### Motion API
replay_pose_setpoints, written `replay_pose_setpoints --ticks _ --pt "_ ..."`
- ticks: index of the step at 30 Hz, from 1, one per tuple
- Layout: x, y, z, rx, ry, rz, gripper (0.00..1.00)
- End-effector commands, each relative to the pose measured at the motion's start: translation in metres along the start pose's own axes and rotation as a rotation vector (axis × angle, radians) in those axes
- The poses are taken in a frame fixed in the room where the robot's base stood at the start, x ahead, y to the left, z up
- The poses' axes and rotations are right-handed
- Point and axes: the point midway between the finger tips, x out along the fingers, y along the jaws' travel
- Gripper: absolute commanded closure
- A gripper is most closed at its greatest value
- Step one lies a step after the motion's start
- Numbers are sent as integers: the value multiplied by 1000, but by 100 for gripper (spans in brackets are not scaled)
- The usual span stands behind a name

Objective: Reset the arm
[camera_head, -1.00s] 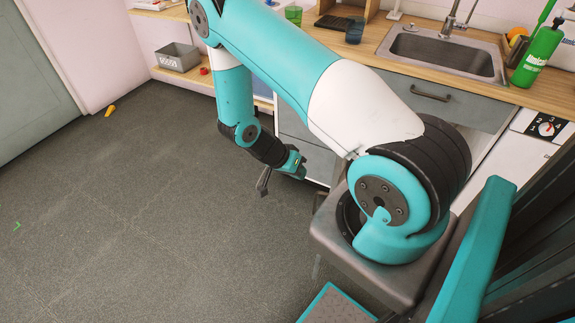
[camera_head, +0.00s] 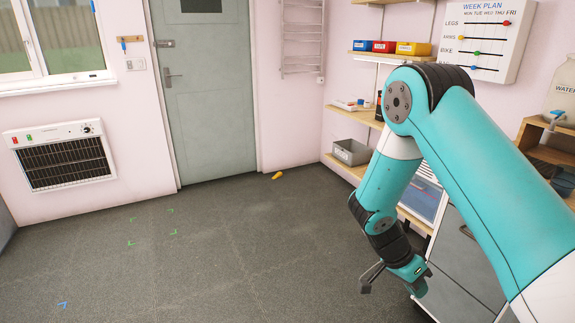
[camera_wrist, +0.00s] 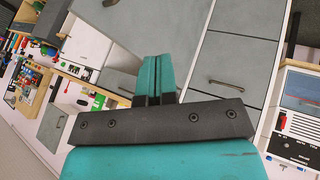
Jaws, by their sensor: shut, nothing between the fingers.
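My arm shows at the right in the head view, folded with its elbow high and its forearm hanging down. My gripper (camera_head: 368,281) is at its lower end, in front of the cabinets and above the floor. In the wrist view the two teal fingers (camera_wrist: 154,80) are together, shut with nothing between them. The gripper touches nothing that I can see.
The grey floor (camera_head: 220,265) is wide and open to the left. An orange-yellow item (camera_head: 278,176) lies near the closed door (camera_head: 203,90). A heater (camera_head: 62,157) hangs on the left wall. Cabinets (camera_head: 465,262) and shelves with a grey bin (camera_head: 351,152) stand close by the arm.

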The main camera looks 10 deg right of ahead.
Motion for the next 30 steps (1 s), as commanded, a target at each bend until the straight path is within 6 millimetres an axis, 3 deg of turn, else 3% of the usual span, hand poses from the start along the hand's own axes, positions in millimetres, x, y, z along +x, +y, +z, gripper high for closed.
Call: replay_pose_setpoints --ticks 2,5,8,14,18,24,27,30 --pt "-11 1 1 -32 -16 -21 100" --pt "-43 6 7 -148 -70 -87 100" --pt "-92 20 20 -352 -142 -204 100" --pt "-192 78 57 -872 -222 -510 100" --pt "-248 136 83 -1251 -197 -743 100" --pt "-291 216 113 -1698 -77 -1017 100" --pt "-298 240 122 -1830 -24 -1096 100" --pt "-302 253 127 -1898 7 -1135 100"
